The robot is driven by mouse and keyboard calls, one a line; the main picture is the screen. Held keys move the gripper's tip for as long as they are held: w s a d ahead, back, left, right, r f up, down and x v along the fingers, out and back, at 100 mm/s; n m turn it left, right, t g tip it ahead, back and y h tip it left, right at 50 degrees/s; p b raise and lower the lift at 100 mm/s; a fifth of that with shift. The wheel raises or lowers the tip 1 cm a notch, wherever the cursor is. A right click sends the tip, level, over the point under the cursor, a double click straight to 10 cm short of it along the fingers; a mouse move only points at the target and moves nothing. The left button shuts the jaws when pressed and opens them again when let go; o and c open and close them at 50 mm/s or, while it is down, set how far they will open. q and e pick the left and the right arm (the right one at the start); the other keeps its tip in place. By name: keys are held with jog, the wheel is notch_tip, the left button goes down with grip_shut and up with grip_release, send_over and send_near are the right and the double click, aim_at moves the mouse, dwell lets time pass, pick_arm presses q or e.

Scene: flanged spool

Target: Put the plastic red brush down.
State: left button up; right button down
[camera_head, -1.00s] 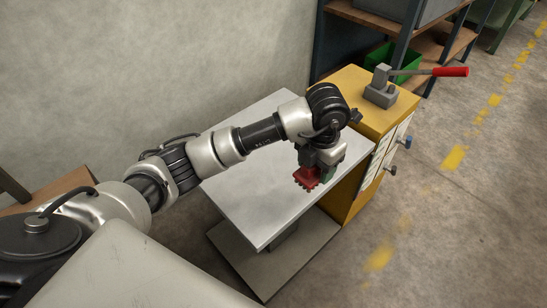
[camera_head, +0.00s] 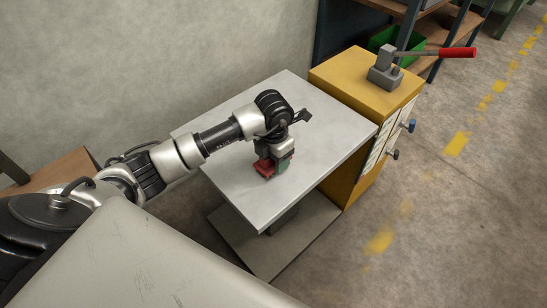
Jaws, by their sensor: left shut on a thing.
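The red brush (camera_head: 263,169) is small and partly hidden by my left gripper. My left gripper (camera_head: 272,168) points down over the white tabletop (camera_head: 330,150) and is shut on the brush. The brush is at or just above the front middle of the tabletop; I cannot tell if it touches. My right gripper is not in view.
A yellow cabinet (camera_head: 345,88) stands at the table's right, with a grey lever press (camera_head: 384,72) with a red handle on top. A green bin (camera_head: 398,42) sits on the shelf behind. The tabletop around the gripper is clear.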

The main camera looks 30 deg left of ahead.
pick_arm(q)
jog(key=shift+f, duration=0.2)
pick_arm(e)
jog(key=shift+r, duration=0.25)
pick_arm(q)
jog(key=o, duration=0.9)
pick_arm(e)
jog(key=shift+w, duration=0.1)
pick_arm(q)
jog(key=shift+r, duration=0.15)
jog(key=shift+r, duration=0.35)
notch_tip(320, 180, up, 11)
jog(key=shift+r+p, duration=0.2)
jog(key=shift+p, duration=0.6)
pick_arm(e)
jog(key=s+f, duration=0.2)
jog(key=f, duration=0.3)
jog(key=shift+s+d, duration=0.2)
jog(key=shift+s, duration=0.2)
pick_arm(q)
jog(key=shift+f, duration=0.1)
